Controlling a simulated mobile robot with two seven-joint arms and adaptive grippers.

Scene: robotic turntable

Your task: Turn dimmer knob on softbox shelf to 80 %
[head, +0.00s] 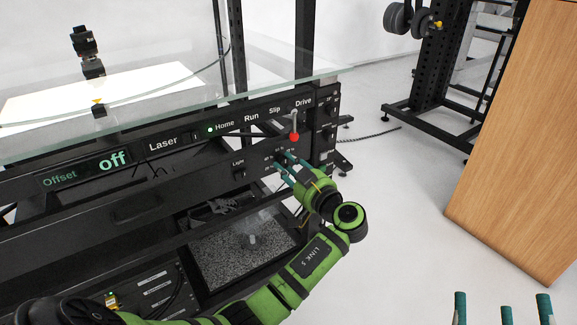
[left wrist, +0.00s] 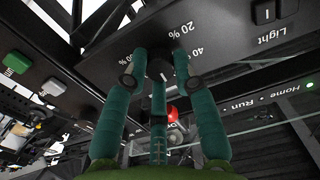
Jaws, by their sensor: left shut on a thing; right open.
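The dimmer knob (left wrist: 158,68) is a dark round knob on the black shelf panel, with "20 %" and "40 %" printed beside it in the left wrist view, which sees the panel upside down. My left gripper (head: 285,157) reaches the panel from the right in the head view, its teal fingers around the knob. The left wrist view shows the fingers (left wrist: 157,66) closed on both sides of the knob. My right gripper (head: 503,300) shows only as teal fingertips, spread apart and empty, at the bottom right.
A Light switch (head: 239,171) is left of the knob. A glass top (head: 180,88) overhangs the panel. A wooden panel (head: 520,130) stands at right, with open floor between.

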